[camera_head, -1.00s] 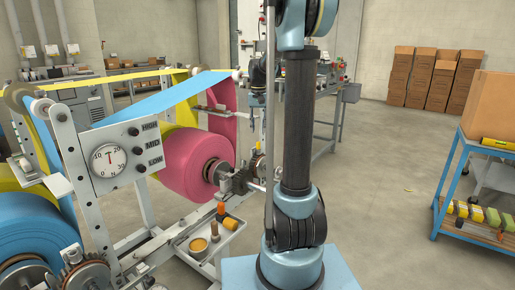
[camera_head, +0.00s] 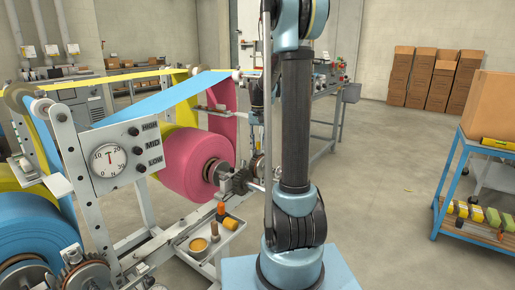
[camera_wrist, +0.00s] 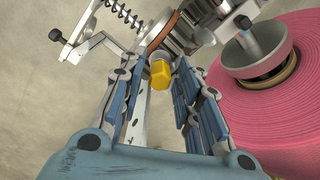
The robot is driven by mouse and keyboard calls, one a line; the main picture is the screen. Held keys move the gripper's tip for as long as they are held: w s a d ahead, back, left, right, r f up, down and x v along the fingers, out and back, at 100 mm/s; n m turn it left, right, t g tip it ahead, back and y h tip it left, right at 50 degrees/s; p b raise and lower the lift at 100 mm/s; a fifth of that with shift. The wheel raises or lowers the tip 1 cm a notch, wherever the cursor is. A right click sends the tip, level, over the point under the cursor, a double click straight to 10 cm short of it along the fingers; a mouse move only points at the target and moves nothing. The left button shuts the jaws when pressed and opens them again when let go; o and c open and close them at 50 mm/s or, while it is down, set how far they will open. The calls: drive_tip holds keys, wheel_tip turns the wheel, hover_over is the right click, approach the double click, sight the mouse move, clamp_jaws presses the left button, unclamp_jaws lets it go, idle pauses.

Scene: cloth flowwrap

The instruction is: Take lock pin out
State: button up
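A yellow hex-shaped knob (camera_wrist: 161,75), which looks like the head of the lock pin, points toward the wrist camera from a grey metal assembly. My gripper (camera_wrist: 166,84) has its blue-padded fingers spread on both sides of the knob. A gap shows on each side, so the fingers are not closed on it. The pin's shaft is hidden behind the knob. A pink roll (camera_wrist: 275,110) with a metal hub (camera_wrist: 256,50) is right of the gripper. In the head view the pink roll (camera_head: 192,160) sits on the machine; the knob and fingertips cannot be made out there.
A spring and lever arm (camera_wrist: 90,45) lie left of the knob. In the head view a dark gear (camera_head: 240,181) is by the roll's shaft. A side tray (camera_head: 230,236) holds a bowl and several small cylinders. A blue shelf cart (camera_head: 446,180) stands right; open floor lies between.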

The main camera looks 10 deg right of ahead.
clamp_jaws()
drive_tip(key=shift+r, duration=0.15)
drive_tip(key=shift+r, duration=2.65)
